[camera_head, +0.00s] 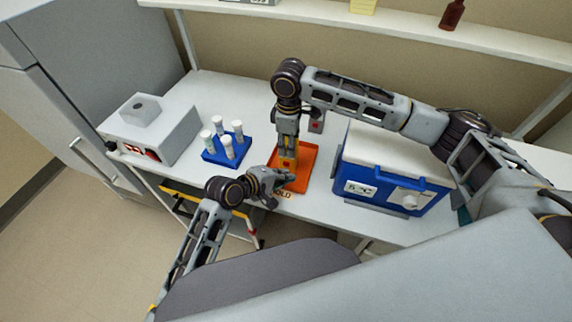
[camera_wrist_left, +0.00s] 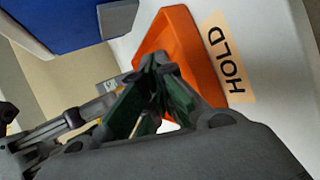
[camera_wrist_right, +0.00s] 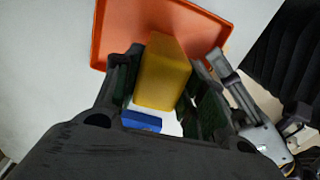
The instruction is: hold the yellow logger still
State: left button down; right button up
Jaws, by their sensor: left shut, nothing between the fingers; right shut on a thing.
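The yellow logger (camera_wrist_right: 163,72) is a small yellow block between the fingers of my right gripper (camera_wrist_right: 160,100), which is shut on it. In the head view the logger (camera_head: 287,164) is over the orange tray (camera_head: 304,183), under my right gripper (camera_head: 288,152). Whether it touches the tray is hard to tell. The orange tray also shows in the right wrist view (camera_wrist_right: 110,25). My left gripper (camera_head: 279,188) is shut and empty at the tray's front left edge. In the left wrist view its fingertips (camera_wrist_left: 150,75) are beside the tray's orange wall (camera_wrist_left: 185,50).
A HOLD label (camera_wrist_left: 228,60) is on the bench by the tray. A blue rack (camera_head: 222,153) with several white-capped tubes stands to the left, near a grey instrument (camera_head: 150,130). A blue cooler box (camera_head: 385,180) with a white lid stands close on the right. A shelf (camera_head: 400,25) runs behind.

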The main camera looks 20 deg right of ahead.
pick_arm(q)
jog(key=shift+w+d, duration=0.5)
jog(key=shift+w, duration=0.3)
dwell(1.8)
jog(key=shift+s+a, duration=0.15)
jog(key=shift+s, duration=0.05)
jog(key=shift+s+a, duration=0.35)
jog(key=shift+s, duration=0.25)
dwell(0.5)
jog(key=shift+s+a, duration=0.4)
jog(key=shift+s, duration=0.35)
jog(key=shift+s+a, duration=0.45)
jog(key=shift+s, duration=0.25)
jog(key=shift+s+a, duration=0.4)
jog(key=shift+s, duration=0.35)
pick_arm(e)
jog(key=o, duration=1.2)
jog(key=shift+c, duration=0.2)
jog(key=shift+r, duration=0.15)
notch_tip(320, 180, up, 12)
